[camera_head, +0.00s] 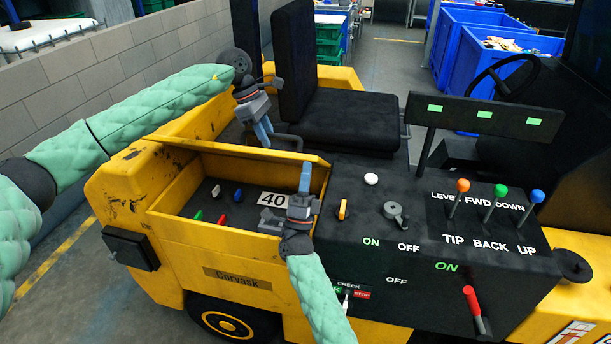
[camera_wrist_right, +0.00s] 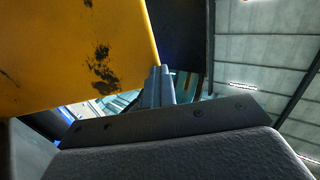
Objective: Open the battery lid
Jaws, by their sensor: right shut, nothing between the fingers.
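A yellow panel (camera_head: 238,159), which looks like the battery lid, stands raised along the far side of an open compartment (camera_head: 172,197) on the yellow vehicle. Inside are red, green and blue pieces and a white "40" label (camera_head: 272,199). My right gripper (camera_head: 305,166) is shut and empty, fingers pointing up at the panel's right end. In the right wrist view its fingers (camera_wrist_right: 160,72) overlap the edge of a scuffed yellow panel (camera_wrist_right: 75,50); contact is unclear. My left gripper (camera_head: 266,143) points down behind the panel's top edge; its jaw opening is unclear.
A black console (camera_head: 440,268) with levers, knobs and a red handle (camera_head: 473,302) lies to the right of the compartment. A black seat (camera_head: 350,128) is behind. A grey block wall (camera_head: 120,62) runs along the left. Blue bins (camera_head: 475,62) stand far back.

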